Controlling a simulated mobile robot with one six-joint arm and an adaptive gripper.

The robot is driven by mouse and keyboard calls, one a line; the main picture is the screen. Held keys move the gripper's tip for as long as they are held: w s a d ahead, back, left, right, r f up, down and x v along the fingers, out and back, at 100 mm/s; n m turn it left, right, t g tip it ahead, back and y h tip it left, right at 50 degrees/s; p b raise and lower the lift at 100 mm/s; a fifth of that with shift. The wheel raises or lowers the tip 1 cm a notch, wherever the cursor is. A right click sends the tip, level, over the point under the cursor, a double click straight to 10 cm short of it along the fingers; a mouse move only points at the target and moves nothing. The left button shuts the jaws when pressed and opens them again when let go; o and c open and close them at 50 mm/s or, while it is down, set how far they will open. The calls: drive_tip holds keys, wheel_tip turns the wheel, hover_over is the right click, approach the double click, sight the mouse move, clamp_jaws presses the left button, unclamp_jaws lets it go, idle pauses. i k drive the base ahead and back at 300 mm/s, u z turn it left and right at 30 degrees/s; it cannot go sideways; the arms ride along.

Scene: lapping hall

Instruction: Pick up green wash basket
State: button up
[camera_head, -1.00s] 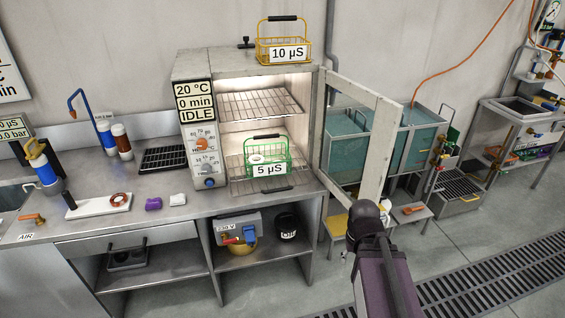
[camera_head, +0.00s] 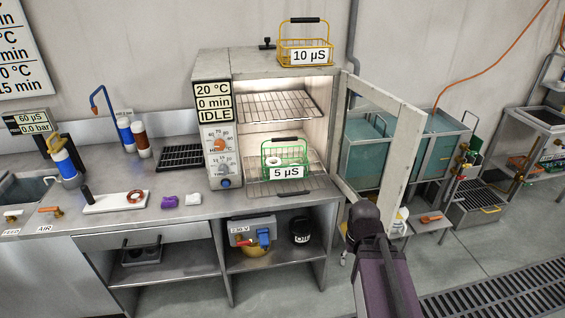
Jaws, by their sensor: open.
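The green wash basket (camera_head: 285,160) is a wire basket with a black handle and a "5 µS" label. It stands upright on the lower wire shelf inside the lit drying oven (camera_head: 211,62). A small pale ring-like item shows inside the basket. The oven's door (camera_head: 398,150) is open, swung out to the right. Part of my arm shows at the lower right, in front of the door and well apart from the basket. My gripper's fingers cannot be made out in this view.
A yellow wire basket labelled "10 µS" (camera_head: 305,52) stands on top of the oven. The bench (camera_head: 120,185) holds a white board, purple and white lumps and a black rack (camera_head: 181,156). Teal tanks (camera_head: 365,150) stand behind the door.

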sight(280, 174)
drive_tip(key=i, duration=0.85)
drive_tip(key=z, duration=0.05)
